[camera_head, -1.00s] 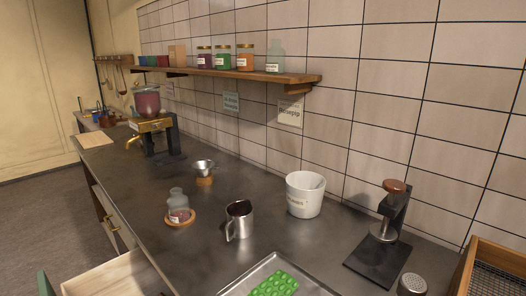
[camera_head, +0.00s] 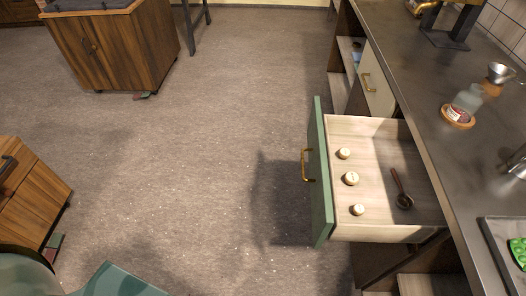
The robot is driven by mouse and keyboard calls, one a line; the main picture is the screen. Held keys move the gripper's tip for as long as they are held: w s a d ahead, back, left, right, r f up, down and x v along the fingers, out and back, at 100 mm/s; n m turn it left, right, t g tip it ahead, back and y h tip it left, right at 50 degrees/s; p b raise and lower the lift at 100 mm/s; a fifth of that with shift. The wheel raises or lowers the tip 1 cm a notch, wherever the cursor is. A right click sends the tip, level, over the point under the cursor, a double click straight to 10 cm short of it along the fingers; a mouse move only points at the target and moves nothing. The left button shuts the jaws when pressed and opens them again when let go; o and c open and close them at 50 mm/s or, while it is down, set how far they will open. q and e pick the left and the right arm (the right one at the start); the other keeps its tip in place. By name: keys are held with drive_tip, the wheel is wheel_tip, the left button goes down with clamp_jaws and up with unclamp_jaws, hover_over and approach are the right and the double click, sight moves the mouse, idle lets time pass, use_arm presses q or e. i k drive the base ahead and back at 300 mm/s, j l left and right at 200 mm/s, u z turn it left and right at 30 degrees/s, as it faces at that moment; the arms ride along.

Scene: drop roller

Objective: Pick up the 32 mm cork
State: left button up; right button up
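Three pale round corks lie in a row in an open drawer (camera_head: 375,128) with a green front. The far cork (camera_head: 343,153) and the near cork (camera_head: 357,210) look a little smaller than the middle cork (camera_head: 351,178). Each has small dark marks on top, too small to read, so I cannot tell which is 32 mm. Neither of my grippers is in view.
A dark spoon (camera_head: 402,200) lies in the drawer right of the corks. The dark counter (camera_head: 440,135) above holds a glass bottle (camera_head: 467,102) and a tray (camera_head: 497,248) with green molds. A wooden cabinet (camera_head: 115,50) stands far left. The floor (camera_head: 205,150) left of the drawer is clear.

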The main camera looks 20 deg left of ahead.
sight(344, 153)
drive_tip(key=j+z, duration=0.1)
drive_tip(key=z, duration=0.55)
drive_tip(key=i+j+z, duration=0.1)
drive_tip(key=j+z, duration=0.25)
drive_tip(key=i+j+z, duration=0.1)
drive_tip(key=j+z, duration=0.7)
drive_tip(key=j, duration=0.7)
drive_tip(key=k+j+z, duration=0.15)
drive_tip(key=j, duration=0.65)
